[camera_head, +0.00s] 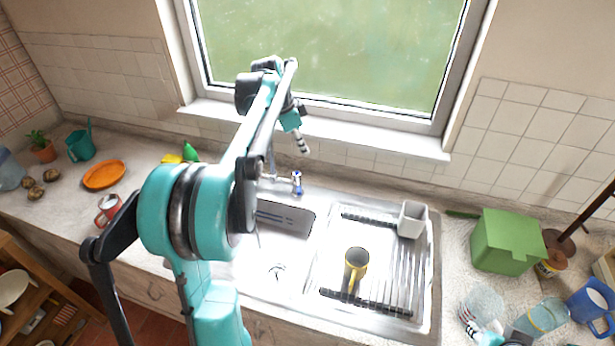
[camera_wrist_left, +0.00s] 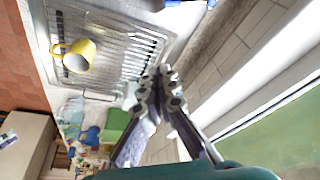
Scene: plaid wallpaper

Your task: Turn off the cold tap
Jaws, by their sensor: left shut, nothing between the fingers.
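The cold tap, with a blue-marked handle (camera_head: 297,184), stands at the back edge of the metal sink, beside the spout (camera_head: 275,178). In the left wrist view a blue part (camera_wrist_left: 185,3) shows at the top edge, probably the same tap; most of it is cut off. My left gripper (camera_head: 303,146) hangs above and slightly behind the cold tap, apart from it. Its fingers (camera_wrist_left: 164,74) are together and empty in the left wrist view. My right gripper (camera_head: 469,325) shows only in part at the lower right; its jaws are unclear.
The window sill (camera_head: 370,138) lies close behind my left gripper. A green box (camera_head: 507,241), glass jars (camera_head: 484,301) and a blue jug (camera_head: 590,299) crowd the right counter.

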